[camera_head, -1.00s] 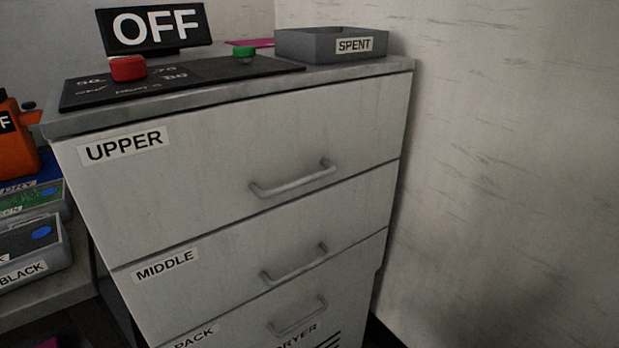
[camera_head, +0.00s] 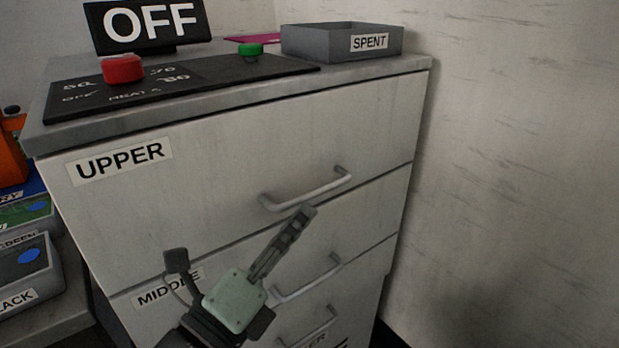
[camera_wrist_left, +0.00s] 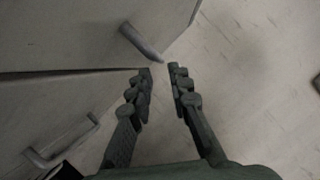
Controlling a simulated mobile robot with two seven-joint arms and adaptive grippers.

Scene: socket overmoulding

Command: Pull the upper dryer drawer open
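The upper dryer drawer (camera_head: 215,155) is a pale grey front labelled UPPER, sitting flush in the cabinet. Its bar handle (camera_head: 310,190) is on the right part of the front. My left gripper (camera_head: 303,213) is in front of the drawers, fingertips just below the upper handle in the head view. In the left wrist view the gripper (camera_wrist_left: 162,73) is open, with an empty gap between its fingers. The upper handle (camera_wrist_left: 141,42) lies just beyond the fingertips, slightly left of the gap, and is not gripped. My right gripper is out of view.
Below are the middle drawer's handle (camera_head: 307,278) and another drawer handle. On top stand an OFF sign (camera_head: 150,22), a panel with a red knob (camera_head: 122,69) and green button, and a SPENT tray (camera_head: 342,42). A wall (camera_head: 520,150) is at the right; bins are at left.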

